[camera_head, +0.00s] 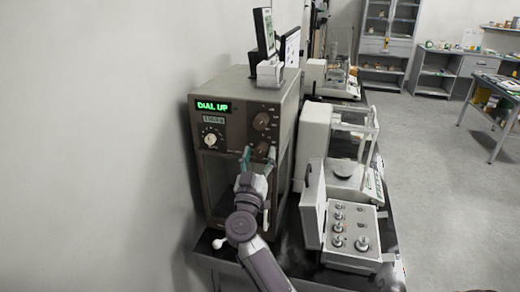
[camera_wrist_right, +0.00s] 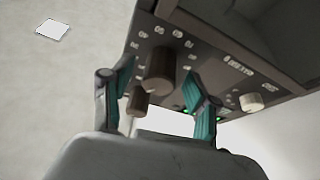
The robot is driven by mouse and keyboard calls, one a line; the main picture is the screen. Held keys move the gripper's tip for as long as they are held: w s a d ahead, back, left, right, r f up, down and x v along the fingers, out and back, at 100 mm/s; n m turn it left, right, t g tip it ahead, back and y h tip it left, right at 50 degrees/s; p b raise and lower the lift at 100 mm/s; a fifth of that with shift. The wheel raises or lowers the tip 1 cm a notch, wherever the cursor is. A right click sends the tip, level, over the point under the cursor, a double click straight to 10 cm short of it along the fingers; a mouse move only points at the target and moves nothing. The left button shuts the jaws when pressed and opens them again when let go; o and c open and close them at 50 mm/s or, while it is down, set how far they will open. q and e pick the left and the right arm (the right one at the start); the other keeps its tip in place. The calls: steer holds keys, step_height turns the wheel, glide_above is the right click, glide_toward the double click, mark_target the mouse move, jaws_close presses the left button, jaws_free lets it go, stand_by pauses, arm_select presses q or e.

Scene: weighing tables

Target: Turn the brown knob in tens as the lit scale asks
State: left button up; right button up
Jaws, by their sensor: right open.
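The lit scale (camera_head: 245,88) is a tall brown-grey balance with a green display (camera_head: 213,106) reading "DIAL UP". A small counter (camera_head: 213,119) below it is too small to read surely. Its panel has an upper brown knob (camera_head: 261,121) and a lower brown knob (camera_head: 262,149). My right gripper (camera_head: 259,157) is open at the lower knob. In the right wrist view, the open fingers (camera_wrist_right: 160,78) stand on either side of a larger brown knob (camera_wrist_right: 158,68), with a smaller brown knob (camera_wrist_right: 138,101) nearby. I cannot tell whether the fingers touch either. My left gripper is not in view.
A pale dial (camera_head: 210,137) sits at the panel's left. A screen (camera_head: 265,32) stands on top. To the right are a white balance (camera_head: 316,133) and an open weight box (camera_head: 350,262). A wall is close on the left; floor (camera_head: 440,200) is clear at right.

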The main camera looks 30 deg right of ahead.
steer(key=shift+w+d+r, duration=0.15)
steer(key=shift+w+d, duration=0.25)
jaws_close()
steer(key=shift+m, duration=0.4)
steer(key=shift+m+g+h, duration=0.65)
steer(key=shift+m+g, duration=0.3)
steer(key=shift+m, duration=0.95)
steer(key=shift+m+g+h, duration=0.65)
steer(key=shift+m+g, duration=0.3)
steer(key=shift+m, duration=0.95)
